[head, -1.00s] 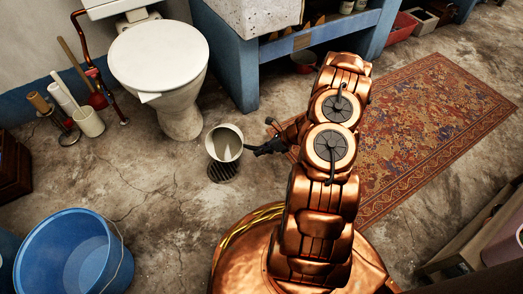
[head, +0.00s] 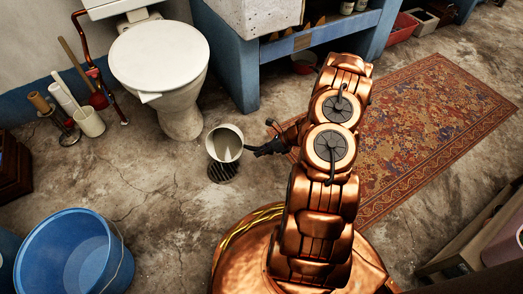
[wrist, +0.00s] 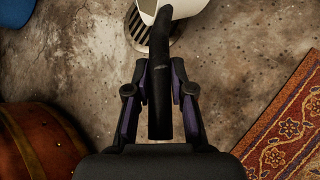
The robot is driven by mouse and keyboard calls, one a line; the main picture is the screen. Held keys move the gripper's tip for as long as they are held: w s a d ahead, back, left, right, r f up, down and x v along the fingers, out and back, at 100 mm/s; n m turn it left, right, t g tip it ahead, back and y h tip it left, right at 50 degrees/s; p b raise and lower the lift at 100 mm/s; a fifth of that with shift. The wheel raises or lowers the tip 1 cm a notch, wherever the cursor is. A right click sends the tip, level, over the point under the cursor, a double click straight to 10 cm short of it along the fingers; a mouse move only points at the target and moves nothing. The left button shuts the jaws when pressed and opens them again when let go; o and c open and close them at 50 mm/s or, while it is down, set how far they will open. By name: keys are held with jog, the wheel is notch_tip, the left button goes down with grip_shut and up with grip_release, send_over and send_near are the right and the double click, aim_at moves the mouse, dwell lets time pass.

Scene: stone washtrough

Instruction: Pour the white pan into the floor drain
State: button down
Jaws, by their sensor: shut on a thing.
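The white pan (head: 222,147) hangs over the round floor drain (head: 222,173) in the head view, its open mouth facing up and toward the camera, with greyish contents or shading inside. Its black handle (wrist: 159,75) runs between the fingers of my gripper (wrist: 159,98) in the wrist view. My gripper is shut on the handle, to the right of the pan in the head view. The drain's dark slots also show beside the pan at the top of the wrist view (wrist: 138,28). The pan hides part of the drain. I cannot tell how much is in the pan.
A white toilet (head: 160,60) stands behind the drain. A blue tub (head: 72,255) is at the lower left. A patterned rug (head: 430,130) lies at the right. A plunger and brushes stand by the left wall. Bare floor surrounds the drain.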

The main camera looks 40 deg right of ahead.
jog(key=shift+s+a+f+n+t+h+p, duration=0.3)
jog(key=shift+s+n+t, duration=0.1)
jog(key=shift+t, duration=0.3)
dwell(0.6)
jog(key=shift+w+a+b, duration=0.1)
jog(key=shift+a+b, duration=0.35)
jog(key=shift+b, duration=0.15)
jog(key=shift+a+f+n+t, duration=0.1)
jog(key=shift+n+t, duration=0.2)
jog(key=shift+t, duration=0.1)
jog(key=shift+s+f+h+b, duration=0.3)
jog(key=shift+s+h+b, duration=0.1)
jog(key=shift+b, duration=0.15)
jog(key=shift+s+d, duration=0.15)
jog(key=shift+d, duration=0.05)
